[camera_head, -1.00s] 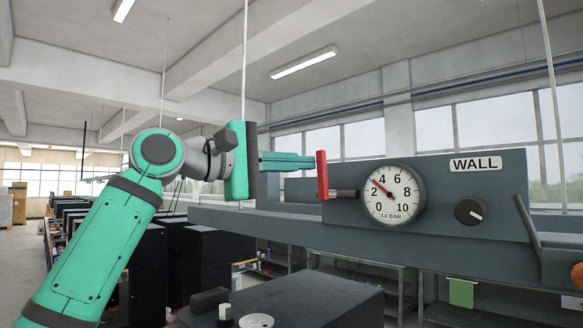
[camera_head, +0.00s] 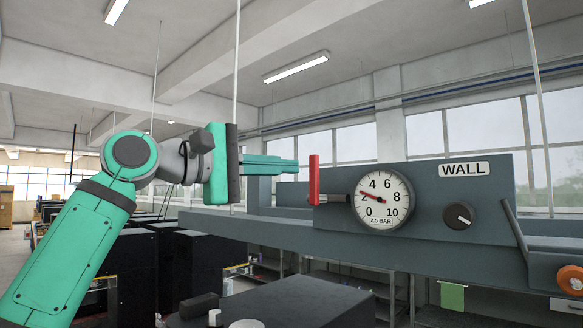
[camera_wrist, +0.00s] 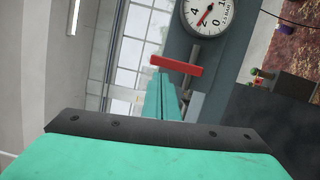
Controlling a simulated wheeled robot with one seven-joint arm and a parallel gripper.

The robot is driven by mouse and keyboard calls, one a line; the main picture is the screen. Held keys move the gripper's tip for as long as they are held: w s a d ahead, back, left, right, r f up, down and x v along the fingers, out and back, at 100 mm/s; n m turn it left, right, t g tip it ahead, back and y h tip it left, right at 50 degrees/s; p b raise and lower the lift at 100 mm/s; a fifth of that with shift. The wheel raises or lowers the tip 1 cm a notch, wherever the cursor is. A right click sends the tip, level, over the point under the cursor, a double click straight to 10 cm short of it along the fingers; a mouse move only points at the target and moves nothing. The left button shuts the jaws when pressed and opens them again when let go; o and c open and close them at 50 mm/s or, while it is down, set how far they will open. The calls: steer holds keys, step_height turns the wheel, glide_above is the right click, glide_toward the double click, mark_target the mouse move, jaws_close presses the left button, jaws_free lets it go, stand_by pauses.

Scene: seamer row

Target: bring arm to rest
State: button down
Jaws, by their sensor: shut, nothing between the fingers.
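My gripper (camera_head: 297,166) is shut and empty, its green fingers pointing right in the head view. It also shows in the wrist view (camera_wrist: 168,100), with the fingers together. The fingertips are a little left of an upright red handle (camera_head: 314,180), which also shows in the wrist view (camera_wrist: 176,66). In the head view a small gap shows between them. My green arm comes up from the lower left.
An orange round part (camera_head: 570,281) is at far right. A dark box (camera_head: 300,300) stands below.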

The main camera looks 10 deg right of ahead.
steer(key=v, duration=0.8)
steer(key=shift+s+a, duration=0.2)
steer(key=shift+a, duration=0.05)
steer(key=shift+w, duration=0.1)
